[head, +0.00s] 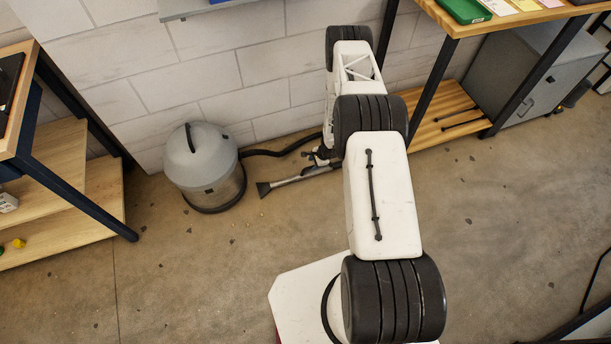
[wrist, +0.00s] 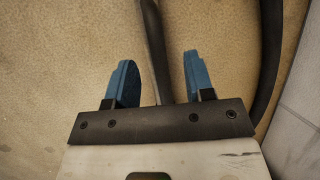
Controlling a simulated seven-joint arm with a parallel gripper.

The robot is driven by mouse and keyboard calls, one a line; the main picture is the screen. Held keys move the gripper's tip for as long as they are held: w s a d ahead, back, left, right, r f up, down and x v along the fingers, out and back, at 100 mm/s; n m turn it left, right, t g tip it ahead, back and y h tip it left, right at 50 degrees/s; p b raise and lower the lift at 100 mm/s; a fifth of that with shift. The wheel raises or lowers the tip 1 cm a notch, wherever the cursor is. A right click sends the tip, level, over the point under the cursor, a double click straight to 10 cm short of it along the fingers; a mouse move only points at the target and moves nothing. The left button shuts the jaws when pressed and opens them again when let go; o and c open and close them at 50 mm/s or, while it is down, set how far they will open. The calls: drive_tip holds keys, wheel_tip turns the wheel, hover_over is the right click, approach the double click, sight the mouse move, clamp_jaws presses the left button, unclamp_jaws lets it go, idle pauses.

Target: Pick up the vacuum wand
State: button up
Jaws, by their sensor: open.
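The vacuum wand (head: 292,181) is a thin grey tube with a dark flared nozzle. It lies low near the wall, to the right of the vacuum drum (head: 203,165), and its right part is hidden by my arm. In the wrist view the wand (wrist: 152,38) runs between the two blue fingers of my gripper (wrist: 158,62). The fingers are open, with a gap on each side of the wand. My gripper is small and partly hidden behind my arm in the head view.
A black hose (wrist: 271,50) runs along the right of the wrist view, near the pale wall (wrist: 302,125). A wooden shelf unit (head: 60,200) stands at left. A workbench with a lower wooden shelf (head: 437,117) stands at right. The floor in front is clear.

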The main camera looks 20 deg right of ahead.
sight(311, 167)
drive_tip(key=shift+f, duration=0.15)
drive_tip(key=shift+x, duration=2.45)
drive_tip(key=shift+s, duration=0.15)
clamp_jaws()
